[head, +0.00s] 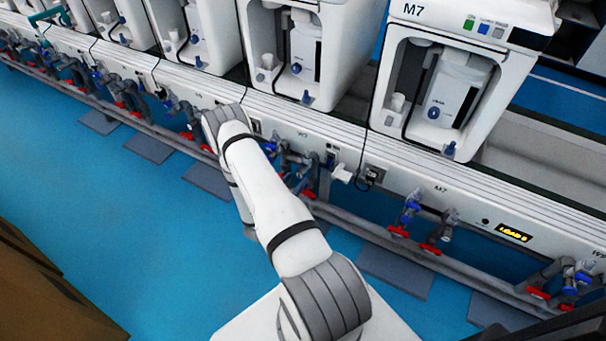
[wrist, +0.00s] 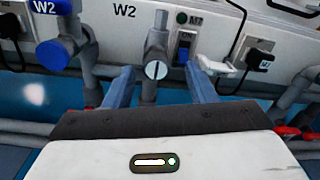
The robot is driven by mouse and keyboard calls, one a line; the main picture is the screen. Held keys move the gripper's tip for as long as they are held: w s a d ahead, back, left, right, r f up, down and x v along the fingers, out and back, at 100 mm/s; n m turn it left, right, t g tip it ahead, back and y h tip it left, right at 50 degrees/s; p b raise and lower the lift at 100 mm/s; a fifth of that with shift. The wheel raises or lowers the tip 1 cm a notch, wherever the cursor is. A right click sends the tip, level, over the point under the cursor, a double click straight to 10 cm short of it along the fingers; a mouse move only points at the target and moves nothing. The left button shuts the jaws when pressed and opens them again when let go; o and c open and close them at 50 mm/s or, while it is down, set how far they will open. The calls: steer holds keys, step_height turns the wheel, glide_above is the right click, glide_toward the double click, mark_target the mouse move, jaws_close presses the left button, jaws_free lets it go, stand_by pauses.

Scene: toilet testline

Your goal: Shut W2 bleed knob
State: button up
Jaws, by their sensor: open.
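In the wrist view, a grey fitting with a round, slotted face (wrist: 156,70) stands below the panel, just right of the W2 label (wrist: 124,11). Its slot is close to upright. A blue knob (wrist: 54,54) sits on a grey pipe to the left, by another W2 label. No label shows which of them is the bleed knob. My gripper (wrist: 160,80) is open, with one blue-grey finger on each side of the slotted fitting and gaps to both. Contact is not visible. In the head view my arm hides the gripper.
Grey pipes with red handles (head: 398,232) run along the bench front. White machines (head: 452,75) stand behind. Blue floor (head: 130,215) is open at left.

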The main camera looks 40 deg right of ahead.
mark_target(304, 170)
steer(key=shift+s+f+t, duration=0.1)
steer(key=shift+f+t, duration=0.2)
steer(key=shift+f, duration=0.35)
steer(key=shift+d+f, duration=0.1)
steer(key=shift+d, duration=0.05)
steer(key=x, duration=0.7)
steer(key=shift+w+d+b, duration=0.1)
steer(key=shift+w+b, duration=0.1)
steer(key=shift+b, duration=0.15)
steer(key=c, duration=0.9)
steer(key=shift+f+n, duration=0.1)
steer(key=shift+n, duration=0.2)
steer(key=shift+c, duration=0.4)
